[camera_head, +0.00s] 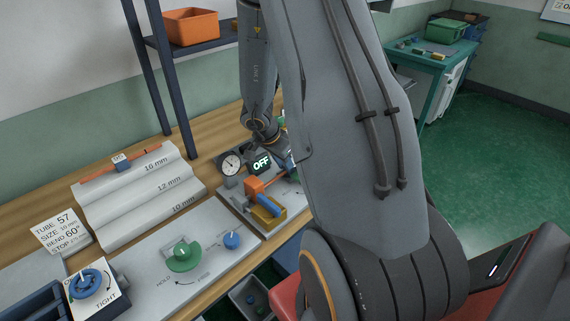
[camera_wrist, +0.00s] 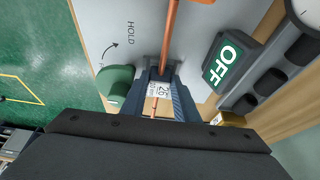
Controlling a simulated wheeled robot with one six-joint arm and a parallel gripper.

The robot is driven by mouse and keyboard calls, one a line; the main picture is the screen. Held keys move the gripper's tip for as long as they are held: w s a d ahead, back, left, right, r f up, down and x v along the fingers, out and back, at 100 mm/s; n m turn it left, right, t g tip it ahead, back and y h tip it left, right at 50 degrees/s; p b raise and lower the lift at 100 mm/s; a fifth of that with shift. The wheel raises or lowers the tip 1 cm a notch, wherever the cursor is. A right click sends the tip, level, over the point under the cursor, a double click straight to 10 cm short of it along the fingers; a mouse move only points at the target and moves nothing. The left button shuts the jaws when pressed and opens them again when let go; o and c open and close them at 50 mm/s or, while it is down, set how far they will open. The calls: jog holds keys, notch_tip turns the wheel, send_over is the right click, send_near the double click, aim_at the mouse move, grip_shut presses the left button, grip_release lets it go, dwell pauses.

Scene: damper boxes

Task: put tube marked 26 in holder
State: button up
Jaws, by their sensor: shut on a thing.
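My gripper (camera_wrist: 163,72) is shut on the tube marked 26 (camera_wrist: 171,38) in the wrist view. The tube is copper-coloured and runs up the picture from between the fingers. Its white tag (camera_wrist: 160,89) reads 26 and sits between the jaws. In the head view my gripper is mostly hidden behind my arm, beside a grey station with a lit OFF box (camera_head: 262,163). The OFF box also shows in the wrist view (camera_wrist: 229,64), right of the tube. I cannot tell which part is the holder, or whether the tube touches it.
A card (camera_head: 60,231) reads TUBE 57. A green knob (camera_head: 183,256) and blue knob (camera_head: 231,240) stand on a panel. A green part (camera_wrist: 117,84) stands close left of my gripper.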

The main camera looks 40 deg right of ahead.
jog(key=shift+f, duration=0.1)
jog(key=o, duration=1.2)
jog(key=shift+c, duration=0.2)
jog(key=p+v, duration=0.1)
jog(key=v, duration=0.7)
jog(key=shift+w, duration=0.1)
